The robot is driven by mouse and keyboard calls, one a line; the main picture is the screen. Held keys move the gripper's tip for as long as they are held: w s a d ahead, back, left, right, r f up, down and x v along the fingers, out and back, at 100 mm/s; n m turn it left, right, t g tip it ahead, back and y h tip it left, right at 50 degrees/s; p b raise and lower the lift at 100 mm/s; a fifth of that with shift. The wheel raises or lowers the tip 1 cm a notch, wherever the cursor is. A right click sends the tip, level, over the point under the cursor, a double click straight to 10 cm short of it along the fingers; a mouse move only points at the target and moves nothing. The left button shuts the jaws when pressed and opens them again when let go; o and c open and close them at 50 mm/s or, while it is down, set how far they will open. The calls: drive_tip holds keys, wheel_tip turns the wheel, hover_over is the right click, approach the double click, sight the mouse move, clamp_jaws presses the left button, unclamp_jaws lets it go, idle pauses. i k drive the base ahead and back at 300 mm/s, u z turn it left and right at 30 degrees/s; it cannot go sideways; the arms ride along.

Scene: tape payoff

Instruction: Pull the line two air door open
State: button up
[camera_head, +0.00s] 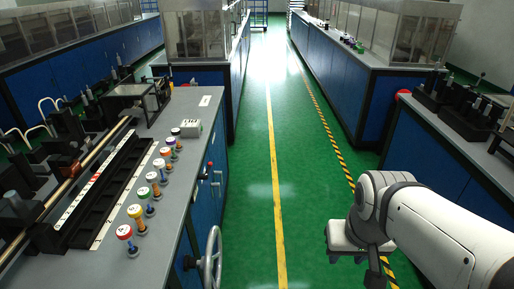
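No label that reads as line two or air door is legible. The near left machine has blue side panels (205,205) that look shut. A small handle or valve (216,179) and a red-knobbed lever (209,167) sit on that side. My white arm enters from the lower right over the aisle, well right of these panels. The dark end of my gripper (375,279) shows at the bottom edge, partly cut off. Its fingers cannot be made out, and nothing is seen held in it.
A grey handwheel (212,260) sticks out from the left machine into the aisle. Several colored knobs (152,178) line its top. The green aisle floor (249,200) is clear between the machines. A blue-sided bench (425,150) stands close on the right.

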sight(203, 213)
drive_tip(key=z, duration=0.3)
drive_tip(key=i, duration=1.05)
drive_tip(key=u, duration=0.45)
drive_tip(key=i, duration=0.55)
drive_tip(key=u, duration=0.65)
